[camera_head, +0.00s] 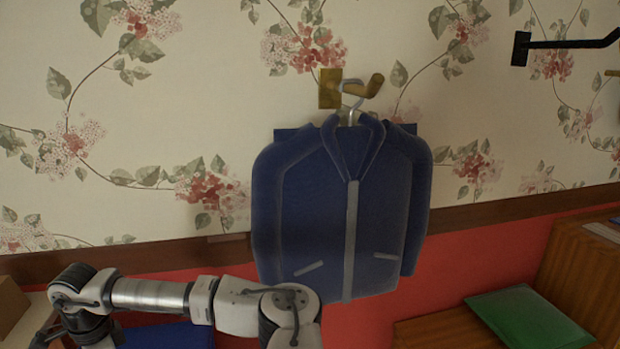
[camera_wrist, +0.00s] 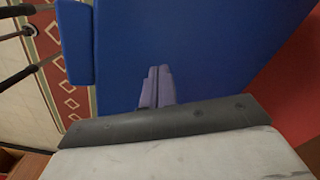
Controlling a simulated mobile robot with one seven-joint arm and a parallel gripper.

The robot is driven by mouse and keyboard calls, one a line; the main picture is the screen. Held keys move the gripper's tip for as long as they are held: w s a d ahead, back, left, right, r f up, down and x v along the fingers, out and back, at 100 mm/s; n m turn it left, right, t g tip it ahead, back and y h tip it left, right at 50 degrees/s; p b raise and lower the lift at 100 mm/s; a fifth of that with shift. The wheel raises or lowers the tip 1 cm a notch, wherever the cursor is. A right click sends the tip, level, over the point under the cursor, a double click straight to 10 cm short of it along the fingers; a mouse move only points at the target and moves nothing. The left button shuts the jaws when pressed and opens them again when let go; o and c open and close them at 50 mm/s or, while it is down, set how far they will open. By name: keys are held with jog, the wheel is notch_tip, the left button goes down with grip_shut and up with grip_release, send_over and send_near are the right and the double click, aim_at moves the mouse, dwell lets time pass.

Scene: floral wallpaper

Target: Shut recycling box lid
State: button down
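A large flat blue surface (camera_wrist: 210,45) fills the middle of the wrist view; it looks like part of the recycling box or its lid, but I cannot tell which. A narrower blue piece (camera_wrist: 75,42) adjoins its left edge. In the head view, a blue patch (camera_head: 168,337) shows at the bottom edge, partly behind my arm. My gripper (camera_wrist: 157,72) has its two fingers side by side with no visible gap and nothing between them. The fingers point at the blue surface; I cannot tell whether they touch it.
A blue jacket (camera_head: 340,210) hangs from a brass wall hook (camera_head: 350,90), close to my arm. A wooden bench (camera_head: 440,330) with a green cushion (camera_head: 530,318) stands at the right. Dark rods (camera_wrist: 30,30) and a red-patterned strip (camera_wrist: 72,100) lie left in the wrist view.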

jog(key=shift+f, duration=0.1)
dwell(0.3)
notch_tip(320, 180, down, 11)
jog(key=b, duration=0.8)
jog(key=shift+f, duration=0.15)
dwell(1.0)
dwell(0.3)
jog(key=shift+r+p, duration=4.15)
jog(key=shift+r, duration=3.15)
